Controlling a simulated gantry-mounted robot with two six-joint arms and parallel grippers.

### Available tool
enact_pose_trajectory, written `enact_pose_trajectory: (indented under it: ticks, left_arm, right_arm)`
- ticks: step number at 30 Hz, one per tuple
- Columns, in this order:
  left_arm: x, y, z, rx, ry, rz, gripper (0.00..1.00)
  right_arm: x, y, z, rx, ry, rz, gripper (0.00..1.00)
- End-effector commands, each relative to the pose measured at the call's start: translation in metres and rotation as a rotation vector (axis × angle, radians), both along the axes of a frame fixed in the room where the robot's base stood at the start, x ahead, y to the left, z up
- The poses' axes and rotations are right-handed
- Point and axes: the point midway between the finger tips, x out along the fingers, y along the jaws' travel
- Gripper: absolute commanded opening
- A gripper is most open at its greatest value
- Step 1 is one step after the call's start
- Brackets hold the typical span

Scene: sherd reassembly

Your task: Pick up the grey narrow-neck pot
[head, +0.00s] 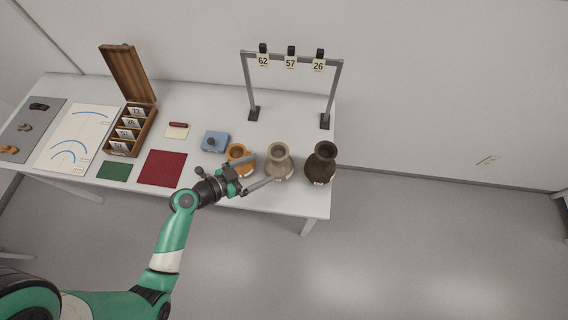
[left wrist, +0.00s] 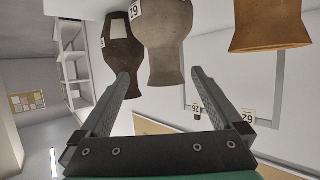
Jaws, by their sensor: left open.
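The grey narrow-neck pot (head: 279,163) stands upright on the table between an orange pot (head: 236,153) and a dark brown pot (head: 321,163). My left gripper (head: 263,169) is open, its fingers pointing right towards the grey pot from its left side. In the left wrist view, which is upside down, the grey pot (left wrist: 165,45) shows between and beyond the open fingertips (left wrist: 160,76). I see no clear contact. The dark pot (left wrist: 121,55) is at its left there and the orange pot (left wrist: 270,25) at the right. My right gripper is not in view.
A rack (head: 290,58) with several numbered tags stands behind the pots. A blue block (head: 215,141), a red mat (head: 162,168), a green mat (head: 115,170) and an open wooden box (head: 132,130) lie further left. The table's front edge runs close to the pots.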

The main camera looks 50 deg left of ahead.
Motion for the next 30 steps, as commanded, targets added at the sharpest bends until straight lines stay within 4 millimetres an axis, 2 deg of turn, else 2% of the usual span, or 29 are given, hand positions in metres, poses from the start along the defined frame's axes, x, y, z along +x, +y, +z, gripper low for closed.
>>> enact_pose_trajectory:
  ticks: [5,13,21,30]
  left_arm:
    - [0.007,0.000,-0.001,0.003,-0.002,0.000,1.00]
    - [0.052,-0.006,-0.020,0.004,-0.004,-0.003,1.00]
    - [0.065,-0.006,-0.025,0.003,-0.003,0.000,1.00]
    - [0.106,-0.009,-0.044,0.004,-0.004,-0.001,1.00]
  right_arm:
    - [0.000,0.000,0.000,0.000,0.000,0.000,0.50]
    - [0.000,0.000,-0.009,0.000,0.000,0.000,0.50]
    - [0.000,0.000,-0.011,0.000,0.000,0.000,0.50]
    - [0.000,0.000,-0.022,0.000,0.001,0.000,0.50]
